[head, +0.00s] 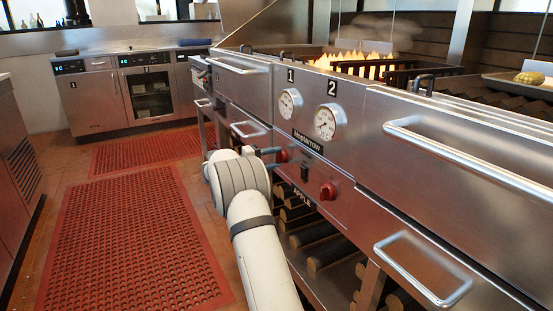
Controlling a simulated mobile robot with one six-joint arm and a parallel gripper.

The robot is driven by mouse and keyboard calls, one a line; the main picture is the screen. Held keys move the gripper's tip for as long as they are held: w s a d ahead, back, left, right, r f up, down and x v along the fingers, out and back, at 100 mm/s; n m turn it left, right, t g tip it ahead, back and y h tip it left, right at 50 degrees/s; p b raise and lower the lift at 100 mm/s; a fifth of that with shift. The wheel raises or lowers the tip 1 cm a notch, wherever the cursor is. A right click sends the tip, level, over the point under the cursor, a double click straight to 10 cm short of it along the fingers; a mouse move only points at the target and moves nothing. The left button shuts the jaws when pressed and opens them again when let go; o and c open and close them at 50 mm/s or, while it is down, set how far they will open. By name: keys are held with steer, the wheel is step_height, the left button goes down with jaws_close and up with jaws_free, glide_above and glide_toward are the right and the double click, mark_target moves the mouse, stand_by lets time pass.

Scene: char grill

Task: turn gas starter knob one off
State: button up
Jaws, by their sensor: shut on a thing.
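Gas starter knob one (283,156) is the left red knob on the steel grill front, below the gauge marked 1. My gripper (272,151) is at this knob, reaching in from the left, and is shut on it. My pale arm hides part of the gripper, and the fingers show only as a small dark shape. Knob one's exact turn angle cannot be made out. Flames (350,60) burn on the grill top behind the panel.
A second red knob (328,191) sits lower right, with a dark switch (304,173) between. Gauges one (290,103) and two (327,121) are above. Handles (422,272) stick out to the right. Red floor mats (135,240) lie in open space on the left.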

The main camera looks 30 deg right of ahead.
steer(key=o, duration=1)
steer(key=shift+f, duration=0.1)
steer(key=shift+c, duration=0.2)
steer(key=a+p, duration=0.2)
steer(key=a, duration=0.6)
steer(key=shift+w+p, duration=0.2)
steer(key=shift+p, duration=0.1)
steer(key=shift+d, duration=0.1)
